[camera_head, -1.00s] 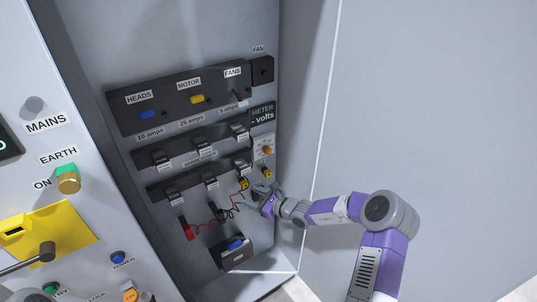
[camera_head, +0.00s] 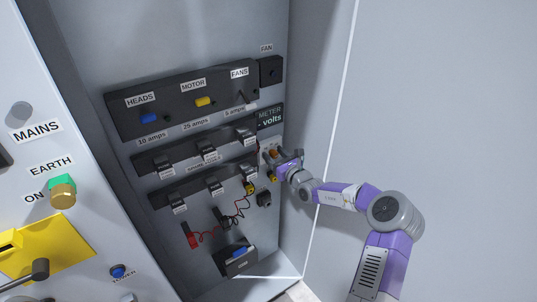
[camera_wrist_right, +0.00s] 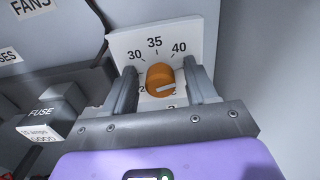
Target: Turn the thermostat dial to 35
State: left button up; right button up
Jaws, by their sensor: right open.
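The thermostat dial (camera_wrist_right: 161,79) is an orange knob on a white plate (camera_wrist_right: 190,36) with the marks 30, 35 and 40 above it. A pale pointer line on the knob runs toward its lower right side, not at 35. My right gripper (camera_wrist_right: 158,85) is open, with one finger on each side of the knob; whether the fingers touch it I cannot tell. In the head view my right gripper (camera_head: 283,158) is at the plate, mostly covering the dial. My left gripper is not in view.
Left of the dial are fuse holders (camera_head: 214,183) in rows. Below hang red and black meter leads (camera_head: 225,217). The meter display (camera_head: 270,117) sits just above the dial, and the cabinet's side wall (camera_head: 315,130) is close on the right.

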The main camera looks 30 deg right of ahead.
jog(key=shift+s+r, duration=0.1)
jog(key=shift+s, duration=0.05)
jog(key=shift+c, duration=0.6)
jog(key=c, duration=0.9)
jog(key=shift+c, duration=0.2)
